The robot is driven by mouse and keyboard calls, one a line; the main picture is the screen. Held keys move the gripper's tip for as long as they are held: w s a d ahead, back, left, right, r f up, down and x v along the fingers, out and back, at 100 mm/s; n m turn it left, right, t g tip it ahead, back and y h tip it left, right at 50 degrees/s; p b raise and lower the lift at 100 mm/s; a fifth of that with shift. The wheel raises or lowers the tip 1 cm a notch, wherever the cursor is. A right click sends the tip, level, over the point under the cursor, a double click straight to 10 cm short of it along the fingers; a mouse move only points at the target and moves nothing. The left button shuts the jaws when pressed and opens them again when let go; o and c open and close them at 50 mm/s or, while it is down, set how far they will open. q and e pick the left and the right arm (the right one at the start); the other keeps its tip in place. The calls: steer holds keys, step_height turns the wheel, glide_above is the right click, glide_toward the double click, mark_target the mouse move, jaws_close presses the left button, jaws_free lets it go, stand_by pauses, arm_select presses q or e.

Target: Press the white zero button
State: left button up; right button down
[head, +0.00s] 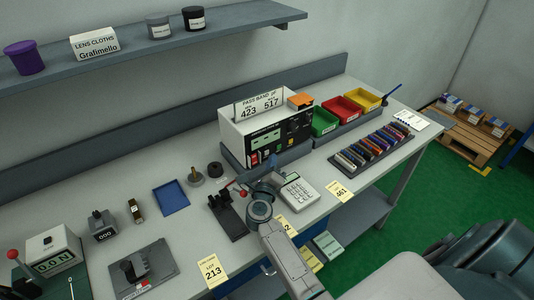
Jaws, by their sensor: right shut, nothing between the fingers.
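A white instrument box (268,128) with a black front panel stands at the back of the bench. Its panel has a green display (265,140), and small red, yellow and pale buttons low on its left side. A grey-white gauge (52,252) at the far left reads 0.0 N. Which small button is the white zero one is too small to tell. My right gripper (264,183) is shut and empty, in front of the instrument box and left of a white keypad (299,190). My arm hides part of the bench there. My left gripper is out of view.
A black fixture (228,215) with a red-tipped lever stands left of my right gripper. Green, red and yellow bins (362,99) and a rack of coloured pieces (374,148) lie to the right. A blue tray (171,197) lies left.

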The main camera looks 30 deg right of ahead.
steer(key=shift+w, duration=0.1)
stand_by(0.3)
steer(key=shift+w, duration=0.3)
steer(key=shift+w, duration=0.35)
stand_by(0.7)
steer(key=shift+s, duration=0.8)
steer(key=shift+s+d+p, duration=0.2)
steer(key=shift+s+p, duration=0.7)
steer(key=shift+s, duration=1.55)
